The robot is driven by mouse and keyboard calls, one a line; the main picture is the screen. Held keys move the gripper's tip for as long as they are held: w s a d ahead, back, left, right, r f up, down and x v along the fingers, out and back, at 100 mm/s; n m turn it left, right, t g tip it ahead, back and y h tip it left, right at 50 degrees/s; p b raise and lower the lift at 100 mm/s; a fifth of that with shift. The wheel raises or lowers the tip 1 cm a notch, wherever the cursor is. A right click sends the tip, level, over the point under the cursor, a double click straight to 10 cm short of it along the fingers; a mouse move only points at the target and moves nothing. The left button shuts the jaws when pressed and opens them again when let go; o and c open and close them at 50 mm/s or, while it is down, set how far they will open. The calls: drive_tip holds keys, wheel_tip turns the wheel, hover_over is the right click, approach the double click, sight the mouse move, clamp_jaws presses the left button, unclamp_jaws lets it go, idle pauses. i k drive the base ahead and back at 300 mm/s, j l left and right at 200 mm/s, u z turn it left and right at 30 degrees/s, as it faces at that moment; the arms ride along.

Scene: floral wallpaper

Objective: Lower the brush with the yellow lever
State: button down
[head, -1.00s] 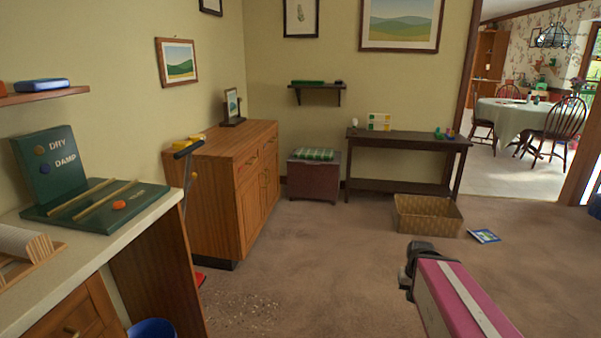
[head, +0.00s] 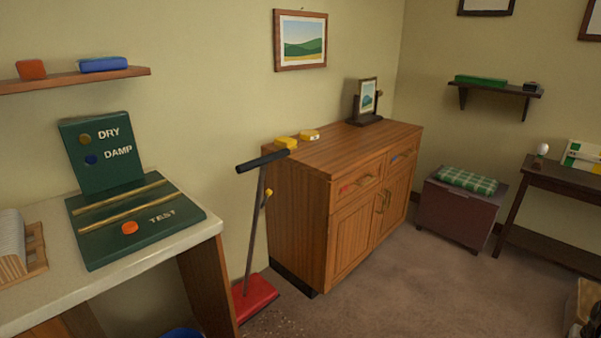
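A floor sweeper stands upright between the counter and the wooden cabinet, its shaft leaning slightly. It has a red head (head: 254,298) on the carpet, a grey shaft (head: 255,235) and a black crossbar handle (head: 262,161). A small yellow lever (head: 268,193) sits on the upper part of the shaft, close to the cabinet's side. The brush under the red head is hidden. My gripper cannot be made out in the current view.
A green DRY/DAMP test board (head: 135,220) with an orange button stands on the counter (head: 180,251) at left. The wooden cabinet (head: 300,215) is just right of the sweeper. Crumbs (head: 275,322) lie on the carpet. Open carpet (head: 430,290) lies right of the cabinet.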

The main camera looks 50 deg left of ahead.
sight(269, 193)
drive_tip(key=i, duration=1.55)
drive_tip(key=i+u, duration=0.15)
drive_tip(key=u, duration=3)
